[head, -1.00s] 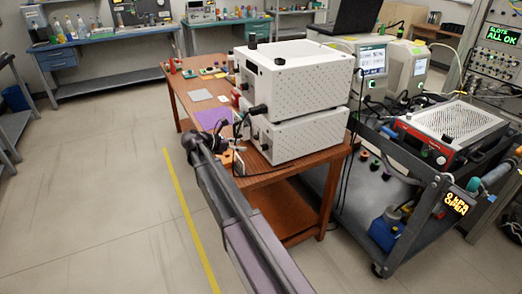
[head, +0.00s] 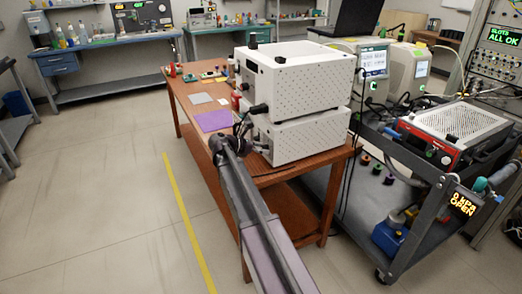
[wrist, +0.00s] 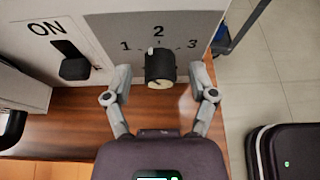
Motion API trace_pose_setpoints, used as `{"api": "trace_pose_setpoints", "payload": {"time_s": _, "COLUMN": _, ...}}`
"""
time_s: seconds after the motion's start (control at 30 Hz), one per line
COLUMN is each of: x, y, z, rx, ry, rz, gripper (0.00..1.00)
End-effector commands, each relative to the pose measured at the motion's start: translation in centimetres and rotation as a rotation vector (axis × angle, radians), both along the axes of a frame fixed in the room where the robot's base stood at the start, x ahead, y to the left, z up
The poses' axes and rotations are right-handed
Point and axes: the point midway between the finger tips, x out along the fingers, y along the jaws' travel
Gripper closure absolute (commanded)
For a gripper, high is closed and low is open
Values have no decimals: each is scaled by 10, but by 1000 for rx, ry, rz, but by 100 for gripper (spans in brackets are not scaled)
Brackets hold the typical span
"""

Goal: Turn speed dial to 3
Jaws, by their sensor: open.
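The speed dial (wrist: 160,70) is a black round knob on a pale panel in the wrist view. The numbers 1, 2 and 3 are printed around it, with 2 above. A small white mark on its upper edge points up, close to the 2 and slightly left of it. My gripper (wrist: 161,76) is open, with one finger on each side of the dial. Gaps show between the fingers and the knob. In the head view my arm reaches to the near end of the stacked white machines (head: 292,82); the dial cannot be made out there.
A black switch (wrist: 75,64) marked ON sits left of the dial. The machines stand on a wooden table (head: 180,95) with a purple mat (head: 213,121). A grey cart (head: 335,197) stands to the right. The floor left of the table is clear.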

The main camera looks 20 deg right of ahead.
Motion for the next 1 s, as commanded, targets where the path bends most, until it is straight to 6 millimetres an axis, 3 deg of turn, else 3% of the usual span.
{"api": "trace_pose_setpoints", "payload": {"time_s": 0.17, "x": 0, "y": 0, "z": 0, "rx": 0, "ry": 0, "rz": 0, "gripper": 27}}
{"api": "trace_pose_setpoints", "payload": {"time_s": 0.4, "x": 0, "y": -1, "z": 0, "rx": 0, "ry": -1, "rz": -1, "gripper": 98}}
{"api": "trace_pose_setpoints", "payload": {"time_s": 1.0, "x": -3, "y": -3, "z": -1, "rx": 5, "ry": -109, "rz": -4, "gripper": 100}}
